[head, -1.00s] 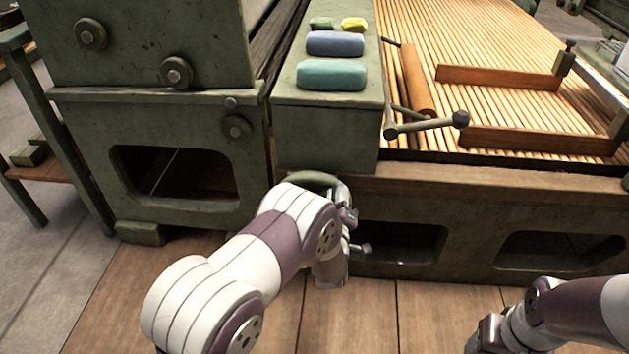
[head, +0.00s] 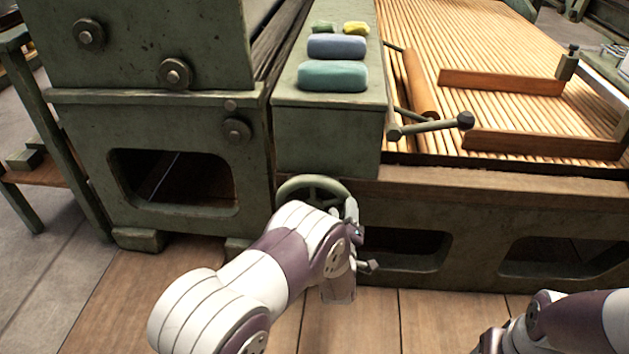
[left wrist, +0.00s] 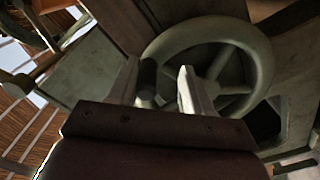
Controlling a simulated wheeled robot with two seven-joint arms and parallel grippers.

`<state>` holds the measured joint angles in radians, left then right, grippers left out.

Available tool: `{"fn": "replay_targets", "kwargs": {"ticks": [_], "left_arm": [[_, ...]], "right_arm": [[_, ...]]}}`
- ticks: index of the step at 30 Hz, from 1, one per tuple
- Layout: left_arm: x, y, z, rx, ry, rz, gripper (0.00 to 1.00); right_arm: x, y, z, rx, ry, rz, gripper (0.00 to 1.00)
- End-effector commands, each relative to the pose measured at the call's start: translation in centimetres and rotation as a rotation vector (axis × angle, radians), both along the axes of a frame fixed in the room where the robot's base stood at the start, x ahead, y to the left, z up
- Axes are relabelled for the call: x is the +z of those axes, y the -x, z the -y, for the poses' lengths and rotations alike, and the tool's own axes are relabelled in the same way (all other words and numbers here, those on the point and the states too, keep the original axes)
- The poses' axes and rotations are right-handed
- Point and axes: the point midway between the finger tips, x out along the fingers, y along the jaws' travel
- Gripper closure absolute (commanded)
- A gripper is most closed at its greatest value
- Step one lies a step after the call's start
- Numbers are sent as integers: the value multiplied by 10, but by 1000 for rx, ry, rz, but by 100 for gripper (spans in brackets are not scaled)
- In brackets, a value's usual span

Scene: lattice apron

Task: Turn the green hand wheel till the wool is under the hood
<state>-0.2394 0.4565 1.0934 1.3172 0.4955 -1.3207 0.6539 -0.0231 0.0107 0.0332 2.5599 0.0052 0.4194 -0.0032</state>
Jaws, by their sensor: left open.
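The green hand wheel (head: 315,184) is on the machine's front, below the green box; my left arm hides its lower part in the head view. It shows large in the left wrist view (left wrist: 266,62), with rim and spokes. My left gripper (head: 352,232) is at the wheel's right side. In the left wrist view its two fingers (left wrist: 162,88) are apart, in front of the wheel's left part. A dark knob (left wrist: 147,76) shows between them; I cannot tell whether they touch it. No wool is clearly seen on the slatted apron (head: 465,45). I cannot tell which part is the hood.
Soft-looking teal (head: 333,76) and blue-violet (head: 337,46) blocks lie on the green box (head: 325,135). A crank with a dark knob (head: 465,120) sticks out above the front rail (head: 480,190). My right arm (head: 570,325) is at the lower right.

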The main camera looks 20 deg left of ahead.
Motion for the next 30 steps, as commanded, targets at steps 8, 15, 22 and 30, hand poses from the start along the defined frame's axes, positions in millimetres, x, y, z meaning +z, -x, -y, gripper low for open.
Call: {"fn": "replay_targets", "kwargs": {"ticks": [8,15,22,30], "left_arm": [[2,-1,0,-1,0,4,53],[5,6,4,-4,1,4,53],[7,43,13,-5,1,4,53],[4,75,20,-4,0,7,53]], "right_arm": [[0,0,0,0,0,0,36],[7,0,0,0,0,0,36],[24,0,0,0,0,0,36],[34,0,0,0,0,0,36]]}}
